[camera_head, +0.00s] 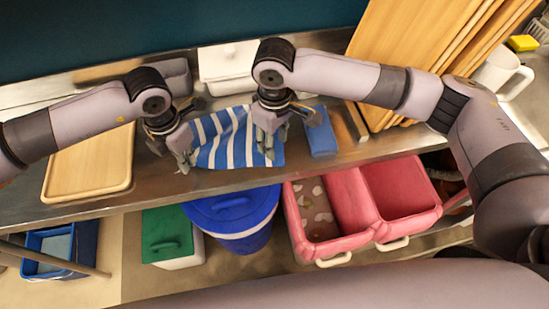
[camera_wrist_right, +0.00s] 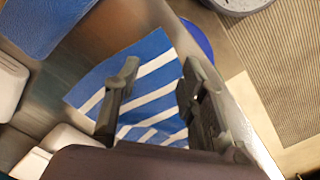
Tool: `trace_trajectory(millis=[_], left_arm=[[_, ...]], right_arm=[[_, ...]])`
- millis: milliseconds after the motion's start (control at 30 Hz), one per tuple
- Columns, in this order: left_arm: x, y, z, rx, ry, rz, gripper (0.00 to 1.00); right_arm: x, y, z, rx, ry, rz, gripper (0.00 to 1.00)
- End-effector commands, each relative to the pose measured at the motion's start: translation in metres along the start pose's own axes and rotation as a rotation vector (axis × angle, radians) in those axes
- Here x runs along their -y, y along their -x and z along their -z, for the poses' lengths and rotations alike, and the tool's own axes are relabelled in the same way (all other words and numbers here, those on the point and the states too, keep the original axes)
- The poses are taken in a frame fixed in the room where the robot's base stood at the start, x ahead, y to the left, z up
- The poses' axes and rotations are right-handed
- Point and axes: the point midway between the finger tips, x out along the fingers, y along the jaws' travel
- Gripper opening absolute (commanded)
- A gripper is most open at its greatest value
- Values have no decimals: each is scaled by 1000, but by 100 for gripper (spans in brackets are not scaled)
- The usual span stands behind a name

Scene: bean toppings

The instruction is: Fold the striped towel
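The blue and white striped towel (camera_head: 236,147) lies spread on the metal counter in the middle of the head view, with its front edge near the counter's front edge. My left gripper (camera_head: 187,160) is at the towel's left side; whether its fingers are apart or touch the cloth is not clear. My right gripper (camera_head: 268,150) is over the towel's right part and hides some of it. In the right wrist view its fingers (camera_wrist_right: 158,92) stand apart, with the towel (camera_wrist_right: 152,65) showing between and beyond them.
A wooden tray (camera_head: 92,165) lies left on the counter (camera_head: 330,165). A blue cloth or sponge (camera_head: 321,135) lies right of the towel. White containers (camera_head: 225,65) stand behind it. Wooden boards (camera_head: 410,40) lean at right. Below are a blue bin (camera_head: 235,215) and pink tubs (camera_head: 345,205).

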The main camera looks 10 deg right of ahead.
Motion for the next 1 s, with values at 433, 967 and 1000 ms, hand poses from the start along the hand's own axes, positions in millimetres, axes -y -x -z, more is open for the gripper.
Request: trace_trajectory(millis=[433, 967, 1000], left_arm=[[0, 0, 0, 0, 0, 0, 0], [0, 0, 0, 0, 0, 0, 0], [0, 0, 0, 0, 0, 0, 0]], right_arm=[[0, -56, 0, 0, 0, 1, 38], [0, -63, 0, -1, 0, 0, 38], [0, -64, 0, -1, 0, 0, 38]])
